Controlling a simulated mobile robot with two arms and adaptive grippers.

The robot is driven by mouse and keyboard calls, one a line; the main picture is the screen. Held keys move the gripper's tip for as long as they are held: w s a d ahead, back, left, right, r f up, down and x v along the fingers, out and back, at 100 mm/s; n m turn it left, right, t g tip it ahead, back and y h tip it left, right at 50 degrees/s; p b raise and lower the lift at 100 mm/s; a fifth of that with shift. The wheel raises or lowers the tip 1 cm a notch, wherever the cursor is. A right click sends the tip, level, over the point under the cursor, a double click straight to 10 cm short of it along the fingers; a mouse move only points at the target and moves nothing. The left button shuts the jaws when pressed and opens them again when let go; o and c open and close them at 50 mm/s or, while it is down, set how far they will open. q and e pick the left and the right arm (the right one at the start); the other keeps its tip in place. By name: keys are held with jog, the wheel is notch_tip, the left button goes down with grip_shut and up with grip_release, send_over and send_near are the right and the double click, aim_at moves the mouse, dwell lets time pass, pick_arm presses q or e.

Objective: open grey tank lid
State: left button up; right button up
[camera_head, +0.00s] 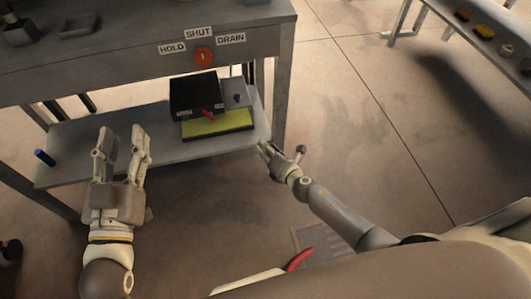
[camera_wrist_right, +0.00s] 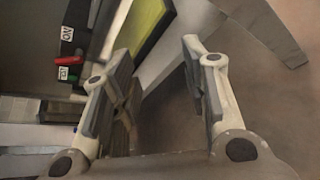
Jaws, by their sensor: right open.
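I cannot clearly make out a grey tank lid. On the lower shelf (camera_head: 95,150) in the head view sits a black box (camera_head: 193,93) with a red lever (camera_head: 208,114). A small grey panel (camera_head: 237,90) stands at its right, and a yellow-green slab (camera_head: 218,126) lies in front. My left gripper (camera_head: 122,132) is open and empty over the shelf's front left. My right gripper (camera_head: 264,148) is at the shelf's right front corner; in the wrist view its fingers (camera_wrist_right: 160,60) are apart and empty. That view also shows the red lever (camera_wrist_right: 68,60) and the yellow-green slab (camera_wrist_right: 140,35).
The bench top (camera_head: 110,38) overhangs the shelf. Its front carries a red knob (camera_head: 204,57) and HOLD, SHUT and DRAIN labels. A second table (camera_head: 480,35) is at upper right, with open floor between.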

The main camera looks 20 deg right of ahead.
jog(key=shift+s+f+m+p, duration=0.35)
jog(key=shift+s+f+m, duration=0.2)
jog(key=shift+s, duration=0.25)
